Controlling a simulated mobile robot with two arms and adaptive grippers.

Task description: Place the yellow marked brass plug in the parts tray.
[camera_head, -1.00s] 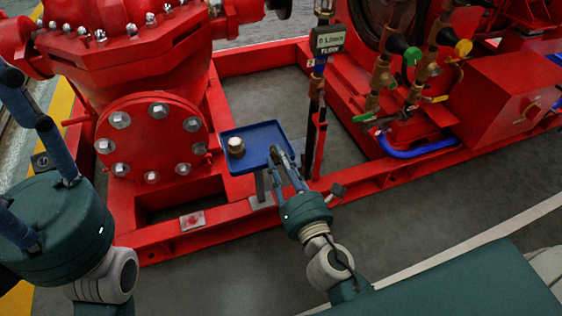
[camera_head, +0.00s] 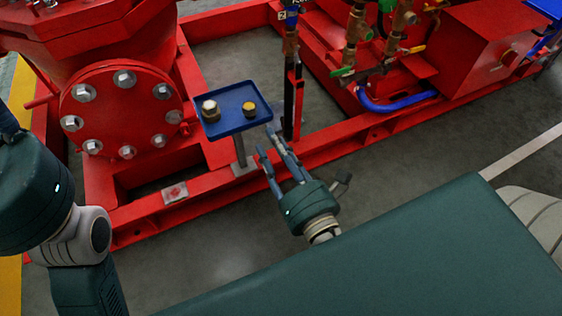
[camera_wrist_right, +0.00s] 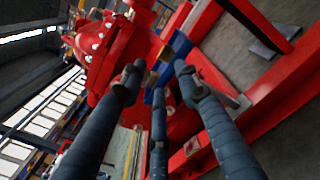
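The blue parts tray (camera_head: 228,128) stands on a grey post beside the red flanged pump. The yellow marked brass plug (camera_head: 249,107) sits in the right part of the tray. A second, paler plug (camera_head: 210,110) stands in the left part. My right gripper (camera_head: 267,143) is open and empty, just in front of the tray's right side and apart from the plug. In the right wrist view, its spread fingers (camera_wrist_right: 158,78) point toward the tray (camera_wrist_right: 181,45). My left gripper (camera_head: 10,124) is only partly in view at the left edge, its fingertips cut off.
A black and red upright post (camera_head: 292,95) stands close to the tray's right. Valves, a blue hose (camera_head: 395,105) and a red box (camera_head: 485,45) lie further right. The red base frame (camera_head: 330,135) runs below the tray. Grey floor in front is free.

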